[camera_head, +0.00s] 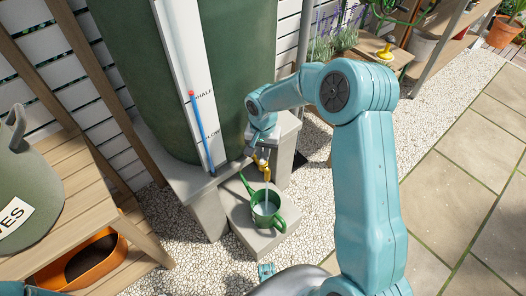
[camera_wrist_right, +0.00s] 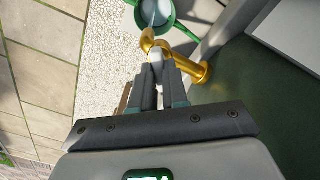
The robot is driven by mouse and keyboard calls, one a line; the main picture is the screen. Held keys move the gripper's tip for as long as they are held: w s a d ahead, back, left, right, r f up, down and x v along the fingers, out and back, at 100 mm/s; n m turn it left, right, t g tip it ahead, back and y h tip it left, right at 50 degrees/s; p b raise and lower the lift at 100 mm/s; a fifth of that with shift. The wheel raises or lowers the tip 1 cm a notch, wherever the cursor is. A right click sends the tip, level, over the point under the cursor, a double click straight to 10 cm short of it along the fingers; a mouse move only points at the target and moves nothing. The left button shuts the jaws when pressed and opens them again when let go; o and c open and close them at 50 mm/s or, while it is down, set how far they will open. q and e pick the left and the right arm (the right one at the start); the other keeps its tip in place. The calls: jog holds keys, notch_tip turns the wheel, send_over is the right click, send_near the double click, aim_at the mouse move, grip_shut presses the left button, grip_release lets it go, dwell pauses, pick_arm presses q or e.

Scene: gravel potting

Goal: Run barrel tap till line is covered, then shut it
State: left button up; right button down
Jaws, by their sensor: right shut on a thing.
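The dark green barrel (camera_head: 232,60) stands on a grey block stand. Its brass tap (camera_head: 262,163) also shows in the wrist view (camera_wrist_right: 190,68). My right gripper (camera_head: 258,150) is at the tap, its fingers (camera_wrist_right: 158,80) shut on the tap's pale lever (camera_wrist_right: 155,55). A pale stream of water (camera_head: 266,188) falls from the spout into the green watering can (camera_head: 279,217), which stands upright below. Pale water shows inside the can; I cannot make out a line in it.
A blue gauge tube (camera_head: 199,130) with a red top stands by a marked white strip on the barrel. At left, a wooden table (camera_head: 92,205) holds a large grey-green can (camera_head: 25,180); an orange container (camera_head: 85,262) sits beneath. Gravel (camera_head: 320,190) and paving lie right.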

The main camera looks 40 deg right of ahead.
jog(key=shift+n, duration=2)
jog(key=c, duration=1.1)
grip_release()
jog(key=shift+c, duration=0.2)
jog(key=shift+r, duration=0.15)
notch_tip(320, 180, up, 16)
jog(key=p, duration=0.3)
